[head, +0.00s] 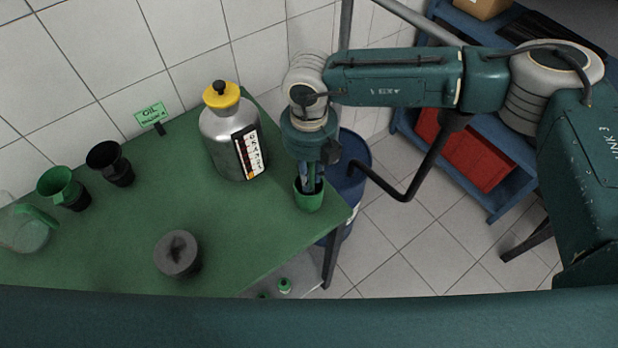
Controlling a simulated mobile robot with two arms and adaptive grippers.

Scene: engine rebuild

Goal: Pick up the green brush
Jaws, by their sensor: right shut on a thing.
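My right gripper (313,172) points down over a small green cup (308,202) at the right edge of the green bench. Its fingers are shut on a thin thing at the mouth of the cup, which I take to be the green brush; the fingers and the rim hide most of it. I cannot tell whether it still touches the cup's bottom. My left gripper is not in view.
A metal canister (222,140) with a yellow cap stands close left of my right gripper. Black and green funnels (63,188), a glass jug (25,230) and a dark round part (177,254) are farther left. A blue drum (350,165) stands beyond the bench edge.

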